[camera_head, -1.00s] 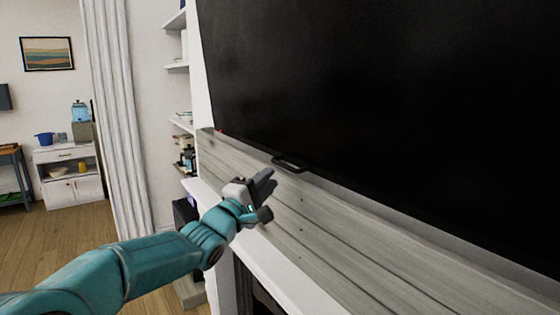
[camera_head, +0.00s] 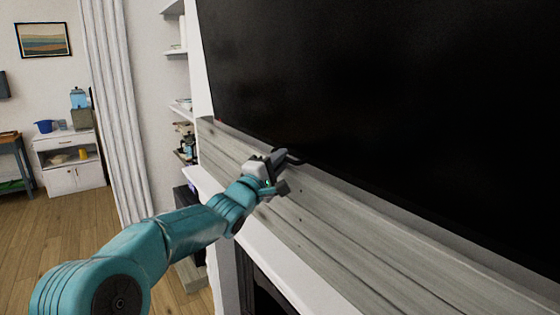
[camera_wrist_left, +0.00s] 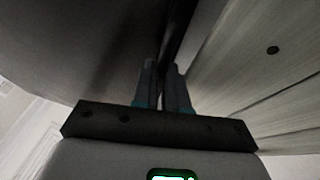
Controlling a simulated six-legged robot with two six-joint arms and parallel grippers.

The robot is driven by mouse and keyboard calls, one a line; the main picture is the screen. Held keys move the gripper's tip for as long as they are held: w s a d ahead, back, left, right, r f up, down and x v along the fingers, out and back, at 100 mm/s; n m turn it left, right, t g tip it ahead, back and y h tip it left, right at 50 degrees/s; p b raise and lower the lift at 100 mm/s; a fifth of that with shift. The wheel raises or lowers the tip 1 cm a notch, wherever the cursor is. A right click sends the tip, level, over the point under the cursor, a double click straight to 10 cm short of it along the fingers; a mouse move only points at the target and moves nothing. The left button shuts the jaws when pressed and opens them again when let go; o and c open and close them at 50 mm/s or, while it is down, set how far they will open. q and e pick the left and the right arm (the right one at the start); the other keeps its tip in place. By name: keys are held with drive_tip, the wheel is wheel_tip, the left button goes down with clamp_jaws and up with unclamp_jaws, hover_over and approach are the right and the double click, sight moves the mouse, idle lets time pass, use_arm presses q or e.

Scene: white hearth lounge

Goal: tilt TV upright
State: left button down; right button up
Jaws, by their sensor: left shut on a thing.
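The TV (camera_head: 400,95) is a large black screen filling the upper right of the head view, above a grey wooden panel. A small dark handle (camera_head: 295,160) sticks out at its lower edge. My left gripper (camera_head: 280,158) is at this handle, its fingers shut on it. In the left wrist view the gripper's fingers (camera_wrist_left: 166,85) are close together around a dark narrow bar, which is dim and partly hidden. My right gripper is not in view.
The grey wooden panel (camera_head: 330,215) and a white mantel ledge (camera_head: 270,245) lie below the TV. White shelves (camera_head: 182,105) and a pale curtain (camera_head: 115,110) stand to the left. A white cabinet (camera_head: 72,165) is farther back. Wooden floor (camera_head: 50,235) is open at left.

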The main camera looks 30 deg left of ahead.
use_arm(q)
drive_tip(key=s, duration=0.1)
drive_tip(key=s+a, duration=0.1)
drive_tip(key=s, duration=0.1)
drive_tip(key=shift+a+r, duration=0.2)
drive_tip(key=shift+r, duration=0.2)
drive_tip(key=c, duration=1.5)
unclamp_jaws()
drive_tip(key=shift+o, duration=0.2)
drive_tip(key=shift+w+d, duration=0.1)
drive_tip(key=b+v, duration=0.5)
drive_tip(key=v, duration=1.1)
drive_tip(key=shift+f, duration=0.15)
